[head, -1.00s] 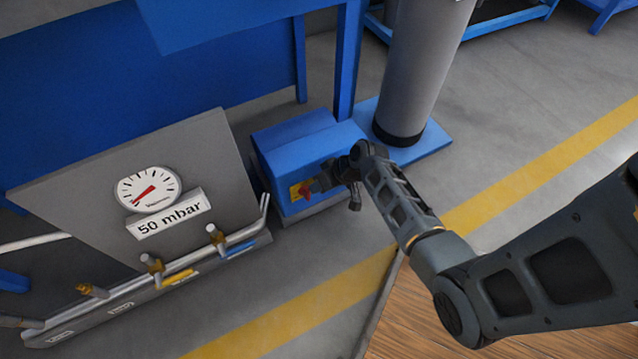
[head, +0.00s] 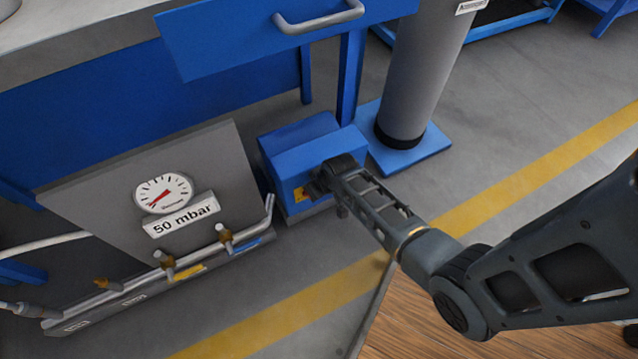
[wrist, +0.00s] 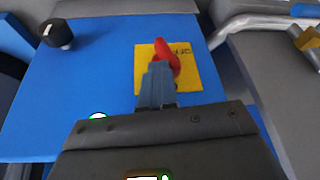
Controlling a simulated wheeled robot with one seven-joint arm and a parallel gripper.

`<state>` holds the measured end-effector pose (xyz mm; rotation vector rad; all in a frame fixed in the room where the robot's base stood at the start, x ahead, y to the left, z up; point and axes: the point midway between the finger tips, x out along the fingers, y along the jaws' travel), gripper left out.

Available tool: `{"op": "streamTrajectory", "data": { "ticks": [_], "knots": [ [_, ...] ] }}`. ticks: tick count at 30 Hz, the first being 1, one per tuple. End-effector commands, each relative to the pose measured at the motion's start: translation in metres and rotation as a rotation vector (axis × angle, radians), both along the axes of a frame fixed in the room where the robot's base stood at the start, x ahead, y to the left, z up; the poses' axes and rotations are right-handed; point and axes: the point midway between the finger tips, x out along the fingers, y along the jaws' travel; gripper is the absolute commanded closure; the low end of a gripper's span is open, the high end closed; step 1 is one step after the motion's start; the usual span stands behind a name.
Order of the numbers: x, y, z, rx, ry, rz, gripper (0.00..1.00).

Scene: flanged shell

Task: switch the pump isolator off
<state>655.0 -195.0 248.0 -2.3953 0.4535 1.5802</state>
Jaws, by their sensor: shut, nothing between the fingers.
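The pump isolator is a red handle (wrist: 167,57) on a yellow plate (wrist: 188,72) with dark lettering, fixed to the face of a blue box (wrist: 90,85). The handle leans, its upper end toward the left. In the head view the blue box (head: 310,155) stands on the floor, and only a bit of the yellow plate (head: 299,195) shows; my arm hides the handle. My gripper (wrist: 157,72) is shut and empty, its fingertips just in front of the handle's lower left side. I cannot tell whether they touch it.
A black knob (wrist: 56,33) and a green lamp (wrist: 97,116) sit on the box face. A gauge panel (head: 95,185) with pipes and valves stands left of the box. A grey column (head: 420,80) stands right behind it. A blue drawer (head: 270,35) overhangs above.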

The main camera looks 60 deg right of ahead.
Motion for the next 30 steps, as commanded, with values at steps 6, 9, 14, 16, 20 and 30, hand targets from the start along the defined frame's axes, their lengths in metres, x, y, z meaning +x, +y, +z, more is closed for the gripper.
{"op": "streamTrajectory", "data": {
  "ticks": [6,9,14,16,20,30],
  "knots": [
    [0.008,0.011,0.004,-0.17,0.113,0.009,1.0],
    [0.011,0.014,0.002,-0.249,0.166,0.008,1.0],
    [0.015,0.02,-0.002,-0.376,0.25,0.006,1.0],
    [0.017,0.023,-0.004,-0.432,0.287,0.005,1.0],
    [0.02,0.027,-0.007,-0.536,0.356,0.005,1.0],
    [0.027,0.038,-0.012,-0.782,0.524,0.002,1.0]
  ]
}}
